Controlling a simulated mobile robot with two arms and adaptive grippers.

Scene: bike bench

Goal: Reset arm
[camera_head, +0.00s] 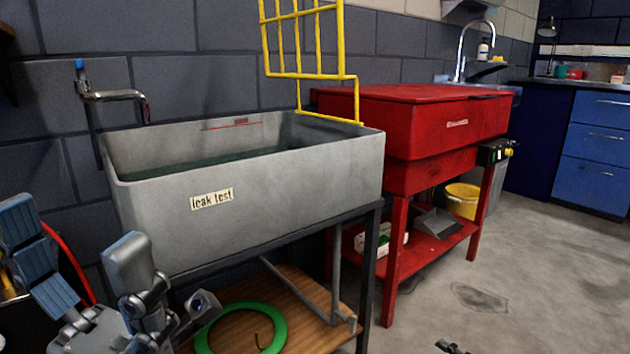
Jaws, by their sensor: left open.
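My left gripper (85,262) is at the lower left, in front of the grey leak test sink (285,190). Its two padded fingers point up and stand wide apart. Nothing shows between them, so it is open and empty. The lower part of this gripper is cut off by the bottom edge. My right gripper cannot be made out. A small dark piece (451,347) shows at the bottom edge, too little to identify.
A red cabinet (450,118) stands right of the sink, with a yellow bucket (462,200) beside its legs. A yellow rack (303,75) rises behind the sink. A green ring (213,335) lies on the wooden shelf below. The floor (545,285) at right is clear.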

